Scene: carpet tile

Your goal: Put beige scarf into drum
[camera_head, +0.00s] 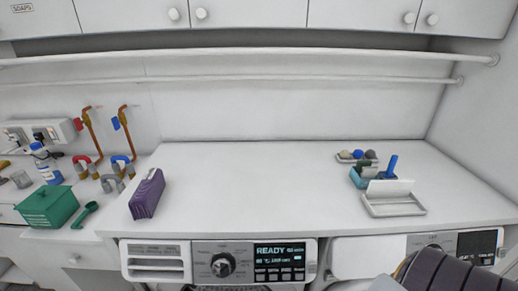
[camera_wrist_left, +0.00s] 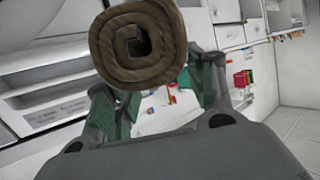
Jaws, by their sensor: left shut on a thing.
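The beige scarf (camera_wrist_left: 138,72) is a thick spiral roll, brownish in this light, at the upper middle of the left wrist view. My left gripper (camera_wrist_left: 155,78) is shut on it, with green-padded fingers on either side of the roll. The washer's control panel (camera_head: 253,262) reads READY at the bottom of the head view. The drum does not show in either view. Neither gripper shows in the head view.
The white counter (camera_head: 260,180) is mostly clear in the middle. A purple packet (camera_head: 147,194) stands at left, beside a green box (camera_head: 47,206). A small white tray (camera_head: 393,208) is at right. A dark banded rounded thing (camera_head: 455,272) sits at bottom right.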

